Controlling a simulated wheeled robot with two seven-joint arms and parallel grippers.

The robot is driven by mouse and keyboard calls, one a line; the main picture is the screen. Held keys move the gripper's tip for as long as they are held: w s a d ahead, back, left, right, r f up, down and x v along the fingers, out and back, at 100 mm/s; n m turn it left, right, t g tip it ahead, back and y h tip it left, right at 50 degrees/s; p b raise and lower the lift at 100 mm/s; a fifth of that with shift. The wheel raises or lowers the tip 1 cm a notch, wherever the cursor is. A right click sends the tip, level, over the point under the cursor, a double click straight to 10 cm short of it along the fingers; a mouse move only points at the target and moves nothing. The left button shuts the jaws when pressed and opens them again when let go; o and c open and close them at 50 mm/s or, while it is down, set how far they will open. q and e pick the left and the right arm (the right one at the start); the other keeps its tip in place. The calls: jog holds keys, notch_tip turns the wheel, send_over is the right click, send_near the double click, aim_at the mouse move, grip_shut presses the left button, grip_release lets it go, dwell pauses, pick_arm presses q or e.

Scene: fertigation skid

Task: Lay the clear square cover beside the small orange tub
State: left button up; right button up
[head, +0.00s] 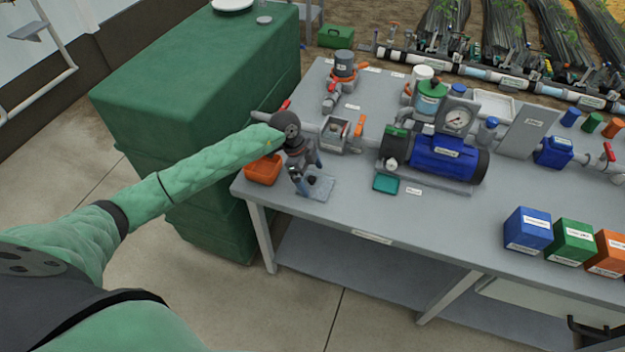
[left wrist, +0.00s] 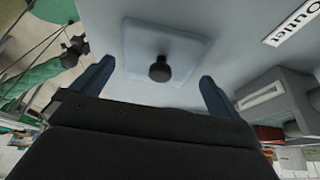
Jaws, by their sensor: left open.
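The clear square cover (head: 322,190) lies flat on the grey bench near its front left corner. It has a dark round knob in its middle, which shows in the left wrist view (left wrist: 160,70). The small orange tub (head: 263,172) stands just left of the cover, with a small gap hard to judge. My left gripper (head: 306,180) is over the cover with its fingers pointing down. In the left wrist view its blue fingers (left wrist: 156,82) are wide apart, one on either side of the knob, and not touching it. My right gripper (left wrist: 72,50) appears small in the left wrist view, jaws unclear.
A grey open-topped box (head: 335,134) on the pipe stands behind the cover. A teal tray (head: 386,184) and a blue pump (head: 447,158) are to the right. A green cabinet (head: 190,95) stands left of the bench.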

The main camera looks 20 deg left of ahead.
pick_arm(q)
jog(key=b+v, duration=0.2)
jog(key=v, duration=0.8)
jog(key=shift+r+b, duration=0.2)
jog(key=shift+b, duration=0.2)
pick_arm(e)
notch_tip(320, 180, up, 7)
jog(key=w+a, duration=0.2)
jog(key=shift+r, duration=0.15)
jog(key=shift+a, duration=0.1)
